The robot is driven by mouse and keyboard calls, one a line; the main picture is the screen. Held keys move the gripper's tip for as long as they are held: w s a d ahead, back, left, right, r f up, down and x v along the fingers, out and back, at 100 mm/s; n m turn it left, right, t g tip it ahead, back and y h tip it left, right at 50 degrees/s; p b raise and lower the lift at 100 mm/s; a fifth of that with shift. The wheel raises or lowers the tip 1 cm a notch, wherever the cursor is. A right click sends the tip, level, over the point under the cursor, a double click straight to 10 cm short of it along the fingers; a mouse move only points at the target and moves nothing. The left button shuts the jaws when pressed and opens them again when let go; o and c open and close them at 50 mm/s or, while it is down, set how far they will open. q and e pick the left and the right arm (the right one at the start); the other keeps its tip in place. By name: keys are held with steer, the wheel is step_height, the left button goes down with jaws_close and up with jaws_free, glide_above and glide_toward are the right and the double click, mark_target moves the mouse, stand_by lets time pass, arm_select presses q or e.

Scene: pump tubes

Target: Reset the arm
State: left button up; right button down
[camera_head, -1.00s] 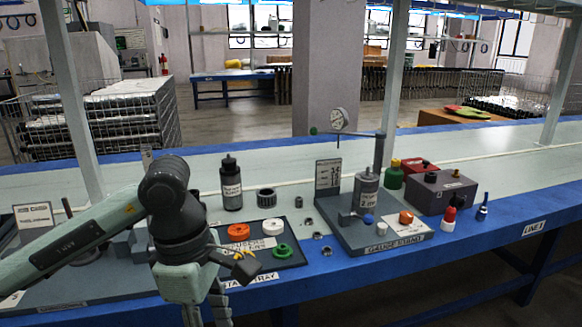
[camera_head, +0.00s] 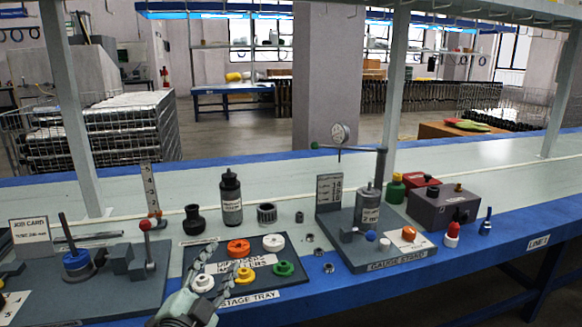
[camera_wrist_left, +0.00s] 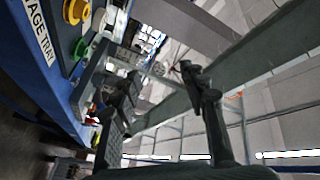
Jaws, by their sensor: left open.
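My left gripper (camera_head: 222,262) comes in at the bottom of the head view, in front of the stage tray (camera_head: 250,299). Its two fingers point up and away and stand apart, with nothing between them. In the left wrist view the open fingers (camera_wrist_left: 160,85) are also empty. The fingers partly cover the tray in the head view. On the tray lie an orange cap (camera_head: 238,247), a white cap (camera_head: 273,242), a yellow cap (camera_head: 244,276), a green cap (camera_head: 284,268) and another white cap (camera_head: 203,283). My right gripper is not in view.
The gauge stand (camera_head: 387,255) with a dial and lever stands right of the tray. A fixture with a red-knobbed lever (camera_head: 146,226) is at left.

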arm_select(q)
steer(key=s+a+f+n+g+y, duration=0.2)
steer(key=s+a+f+n+g, duration=0.1)
steer(key=f, duration=0.5)
steer(key=s+a+f+n+g+y, duration=0.2)
steer(key=s+a+f, duration=0.2)
steer(key=f, duration=0.3)
steer(key=s+a+f+n+g+y, duration=0.1)
steer(key=s+a+f+n+g, duration=0.2)
steer(key=f, duration=0.5)
steer(key=s+a+f+n+g, duration=0.1)
steer(key=s+f+g, duration=0.2)
steer(key=s+f, duration=0.3)
steer(key=s+a+f+n+g, duration=0.1)
steer(key=s+f+g, duration=0.3)
steer(key=s, duration=0.7)
step_height(320, 180, down, 2)
steer(key=shift+a+f+n, duration=0.1)
steer(key=shift+a+n, duration=0.2)
steer(key=shift+n, duration=0.1)
